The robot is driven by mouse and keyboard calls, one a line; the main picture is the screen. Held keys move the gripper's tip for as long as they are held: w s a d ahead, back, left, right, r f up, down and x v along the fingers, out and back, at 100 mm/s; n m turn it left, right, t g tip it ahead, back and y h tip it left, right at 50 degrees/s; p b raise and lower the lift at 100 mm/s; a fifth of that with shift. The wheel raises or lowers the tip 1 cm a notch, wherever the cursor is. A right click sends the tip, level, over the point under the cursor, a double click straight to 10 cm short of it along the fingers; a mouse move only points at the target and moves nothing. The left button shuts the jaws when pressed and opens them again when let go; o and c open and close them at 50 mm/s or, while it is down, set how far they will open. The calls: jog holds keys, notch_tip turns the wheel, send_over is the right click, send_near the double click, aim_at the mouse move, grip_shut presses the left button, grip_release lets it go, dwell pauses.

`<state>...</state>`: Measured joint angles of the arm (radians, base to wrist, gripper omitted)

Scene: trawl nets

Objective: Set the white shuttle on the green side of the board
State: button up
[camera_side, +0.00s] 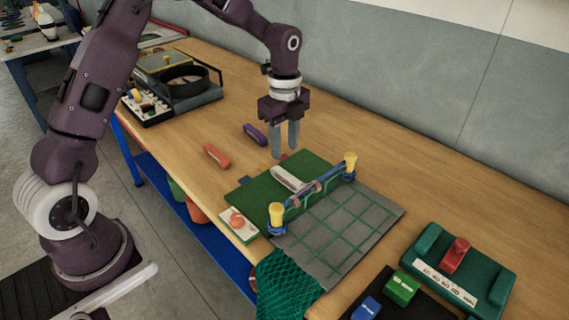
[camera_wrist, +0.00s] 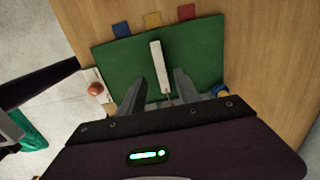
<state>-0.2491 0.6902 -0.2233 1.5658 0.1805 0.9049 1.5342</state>
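The white shuttle (camera_side: 288,179) lies on the green side (camera_side: 255,194) of the board, close beside the low net between two yellow-topped posts. In the wrist view the white shuttle (camera_wrist: 157,62) is a narrow bar on the green side (camera_wrist: 205,50). My gripper (camera_side: 284,151) is above the green side, clear of the shuttle. Its fingers stand apart with nothing between them in the side view. In the wrist view my gripper (camera_wrist: 161,76) has one finger on each side of the shuttle's near part. The board's other side (camera_side: 335,232) is grey with green grid lines.
Yellow-topped posts (camera_side: 276,214) (camera_side: 349,165) rise at the net's ends. An orange shuttle (camera_side: 216,156) and a purple one (camera_side: 255,134) lie behind the board. A card with an orange knob (camera_side: 237,220) is at the front edge. A green rack (camera_side: 460,264) stands right.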

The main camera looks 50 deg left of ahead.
jog(key=s+d+r+n+t, duration=0.3)
jog(key=s+r+n, duration=0.6)
jog(key=s+r, duration=0.75)
jog(key=s+d+n+t, duration=0.2)
jog(key=s+n, duration=0.7)
jog(key=s, duration=0.3)
jog(key=shift+s+f+t, duration=0.15)
jog(key=shift+s+t, duration=0.05)
jog(key=shift+t, duration=0.1)
